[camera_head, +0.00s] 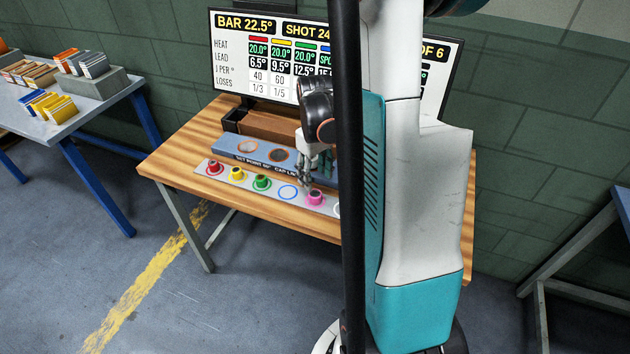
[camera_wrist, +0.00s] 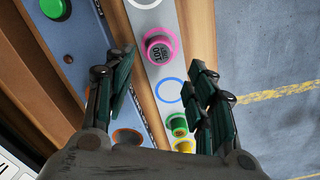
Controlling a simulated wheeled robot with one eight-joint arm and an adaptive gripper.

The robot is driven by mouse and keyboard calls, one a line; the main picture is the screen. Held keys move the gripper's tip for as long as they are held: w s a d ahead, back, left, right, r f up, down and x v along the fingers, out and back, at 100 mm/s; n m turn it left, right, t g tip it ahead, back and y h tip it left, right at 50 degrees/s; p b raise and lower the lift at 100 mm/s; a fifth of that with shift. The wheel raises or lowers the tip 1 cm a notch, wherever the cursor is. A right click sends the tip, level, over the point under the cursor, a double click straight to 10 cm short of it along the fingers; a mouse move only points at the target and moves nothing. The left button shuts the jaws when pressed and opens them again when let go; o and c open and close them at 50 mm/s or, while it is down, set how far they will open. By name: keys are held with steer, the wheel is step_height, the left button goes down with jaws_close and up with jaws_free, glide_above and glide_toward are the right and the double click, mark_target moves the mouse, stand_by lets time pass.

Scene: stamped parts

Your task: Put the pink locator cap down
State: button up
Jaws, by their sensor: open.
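The pink locator cap (camera_head: 315,197) stands on the pale strip (camera_head: 200,171) along the table's front, right of an empty blue ring (camera_head: 288,192). In the wrist view the pink cap (camera_wrist: 160,50) shows a dark marked top and a pink rim, upright on the strip. My gripper (camera_head: 319,176) is above and just behind the cap in the head view. In the wrist view my gripper (camera_wrist: 162,60) has its fingers spread wide, one on each side of the cap in the picture, with clear gaps. It holds nothing.
Green (camera_head: 262,182), yellow (camera_head: 236,174) and red (camera_head: 214,167) caps stand left on the strip. A blue-grey block (camera_head: 228,146) with round discs lies behind, before the screen (camera_head: 232,60). My arm hides the table's right part.

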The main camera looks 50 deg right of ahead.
steer(key=shift+r+p, duration=0.55)
steer(key=shift+r, duration=1.7)
steer(key=shift+o, duration=0.3)
